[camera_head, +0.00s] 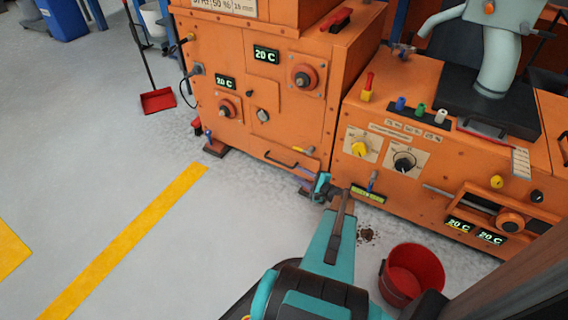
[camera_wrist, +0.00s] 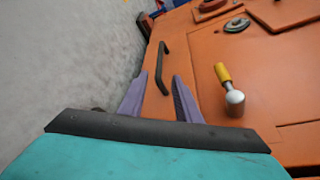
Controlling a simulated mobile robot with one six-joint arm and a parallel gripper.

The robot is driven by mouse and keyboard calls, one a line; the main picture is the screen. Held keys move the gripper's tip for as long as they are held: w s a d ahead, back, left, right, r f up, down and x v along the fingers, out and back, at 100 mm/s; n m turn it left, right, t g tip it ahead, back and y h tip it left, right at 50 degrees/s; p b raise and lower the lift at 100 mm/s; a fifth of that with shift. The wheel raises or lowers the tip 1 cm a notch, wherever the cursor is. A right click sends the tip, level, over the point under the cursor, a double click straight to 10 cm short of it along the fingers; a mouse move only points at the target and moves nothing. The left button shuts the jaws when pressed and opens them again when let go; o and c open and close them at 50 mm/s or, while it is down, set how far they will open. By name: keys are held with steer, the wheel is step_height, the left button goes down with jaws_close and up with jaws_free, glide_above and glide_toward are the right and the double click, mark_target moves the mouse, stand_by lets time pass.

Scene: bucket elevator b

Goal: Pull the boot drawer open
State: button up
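The boot drawer shows as a low orange front (camera_head: 262,148) on the left machine, with a dark bar handle (camera_head: 282,161). In the wrist view the handle (camera_wrist: 164,68) stands out from the orange face ahead of my fingertips. I see no gap around the drawer, so it looks shut. My gripper (camera_head: 306,184) is low, right of the handle in the head view. Its two purple fingers (camera_wrist: 160,82) are apart, with nothing held between them. The handle's near end lines up with the gap between the fingers. My wrist partly hides the finger bases.
A yellow-tipped lever (camera_wrist: 229,88) sticks out right of my fingers. The right orange machine (camera_head: 430,165) has knobs and a yellow-green label near my wrist. A red bucket (camera_head: 411,274) stands on the floor at right.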

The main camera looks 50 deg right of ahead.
mark_target(285, 165)
steer(key=b+x, duration=0.3)
steer(key=x, duration=0.9)
steer(key=shift+w+f, duration=0.15)
steer(key=shift+w, duration=0.25)
